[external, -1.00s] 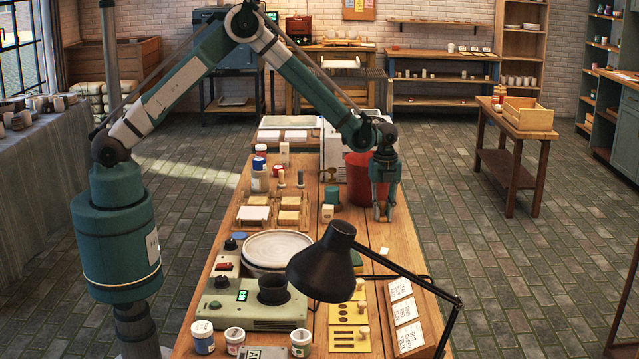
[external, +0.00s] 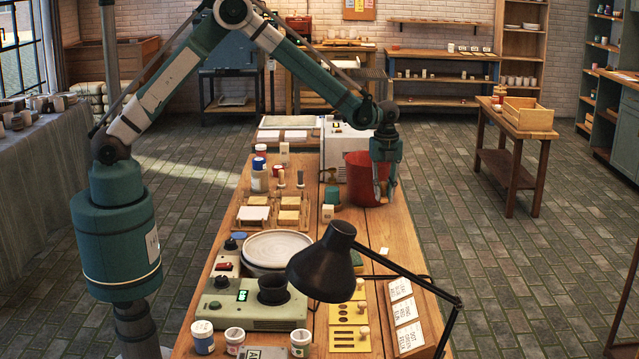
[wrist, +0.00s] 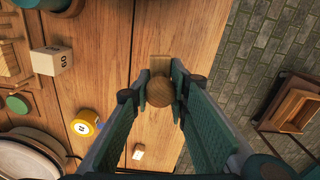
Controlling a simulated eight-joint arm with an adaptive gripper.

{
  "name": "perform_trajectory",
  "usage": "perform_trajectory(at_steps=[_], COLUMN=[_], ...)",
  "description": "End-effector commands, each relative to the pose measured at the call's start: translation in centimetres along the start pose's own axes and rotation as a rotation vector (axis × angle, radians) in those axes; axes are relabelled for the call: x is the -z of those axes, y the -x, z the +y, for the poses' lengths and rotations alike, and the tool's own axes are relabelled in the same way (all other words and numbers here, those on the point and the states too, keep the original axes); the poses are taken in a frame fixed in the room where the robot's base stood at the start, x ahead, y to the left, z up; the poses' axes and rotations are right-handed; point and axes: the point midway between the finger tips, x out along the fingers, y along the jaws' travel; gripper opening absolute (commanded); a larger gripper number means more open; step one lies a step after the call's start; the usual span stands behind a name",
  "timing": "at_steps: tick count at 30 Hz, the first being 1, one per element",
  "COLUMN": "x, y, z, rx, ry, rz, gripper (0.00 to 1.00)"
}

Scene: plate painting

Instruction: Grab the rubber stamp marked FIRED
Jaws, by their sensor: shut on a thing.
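My gripper (external: 383,194) is shut on a wooden stamp. In the wrist view the stamp's round handle (wrist: 160,93) sits between the two green fingers of my gripper (wrist: 161,98). In the external view the gripper is above the right part of the workbench (external: 408,233), in front of the red bucket (external: 358,178), and the fingers mostly hide the stamp.
A black desk lamp (external: 325,262) stands nearer the camera. Wooden trays (external: 254,214) and jars are at left. The bench around the gripper is mostly clear.

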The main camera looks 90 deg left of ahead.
Motion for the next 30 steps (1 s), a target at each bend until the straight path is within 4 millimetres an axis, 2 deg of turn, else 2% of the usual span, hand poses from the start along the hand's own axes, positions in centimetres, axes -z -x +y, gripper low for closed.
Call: perform_trajectory(at_steps=[3,9,30], x=[0.0,0.0,0.0], y=[1.3,2.2,2.2], z=[0.0,0.0,0.0], rx=[0.0,0.0,0.0], ry=[0.0,0.0,0.0], rz=[0.0,0.0,0.0], gripper=[0.06,0.06,0.06])
